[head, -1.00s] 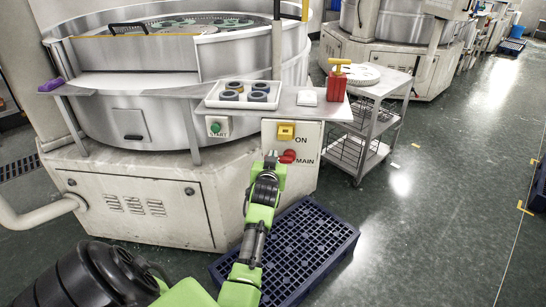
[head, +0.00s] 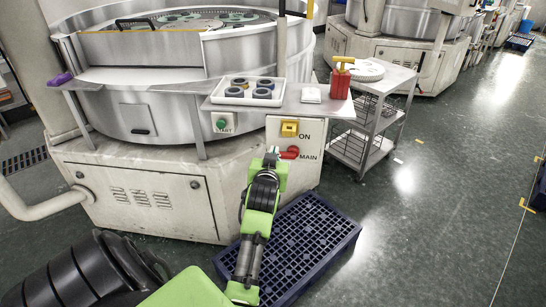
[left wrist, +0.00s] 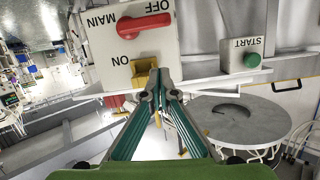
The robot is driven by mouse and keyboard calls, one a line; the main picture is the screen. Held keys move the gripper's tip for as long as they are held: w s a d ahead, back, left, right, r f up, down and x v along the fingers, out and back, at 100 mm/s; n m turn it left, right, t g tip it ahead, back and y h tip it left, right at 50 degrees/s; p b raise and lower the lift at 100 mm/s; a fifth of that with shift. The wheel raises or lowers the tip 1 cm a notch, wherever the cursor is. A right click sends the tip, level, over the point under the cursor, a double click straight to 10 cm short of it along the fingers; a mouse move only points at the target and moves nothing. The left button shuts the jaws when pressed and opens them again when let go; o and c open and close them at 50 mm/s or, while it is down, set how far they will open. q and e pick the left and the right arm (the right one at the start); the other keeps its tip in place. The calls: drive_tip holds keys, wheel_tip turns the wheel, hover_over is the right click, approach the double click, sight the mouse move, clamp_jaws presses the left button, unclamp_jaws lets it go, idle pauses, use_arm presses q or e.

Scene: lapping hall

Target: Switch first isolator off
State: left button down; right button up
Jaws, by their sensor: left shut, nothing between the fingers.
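The main isolator is a red rotary handle (head: 290,153) on a white panel (head: 308,173) at the machine's front. In the left wrist view the picture is upside down, and the red handle (left wrist: 145,26) lies roughly sideways, slightly tilted, between the ON and OFF lettering. My left gripper (head: 272,152) is shut and empty, just left of the handle in the head view. In the left wrist view its closed fingertips (left wrist: 160,82) overlap the lower edge of the panel beside the yellow part (left wrist: 144,77); contact cannot be told. My right gripper is not in view.
A green START button (head: 221,124) is left of the panel. Above it, a shelf carries a white tray (head: 247,100) of rings and a red bottle (head: 340,82). A blue pallet (head: 313,235) lies below the arm.

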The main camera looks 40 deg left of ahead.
use_arm(q)
drive_tip(key=shift+v, duration=1)
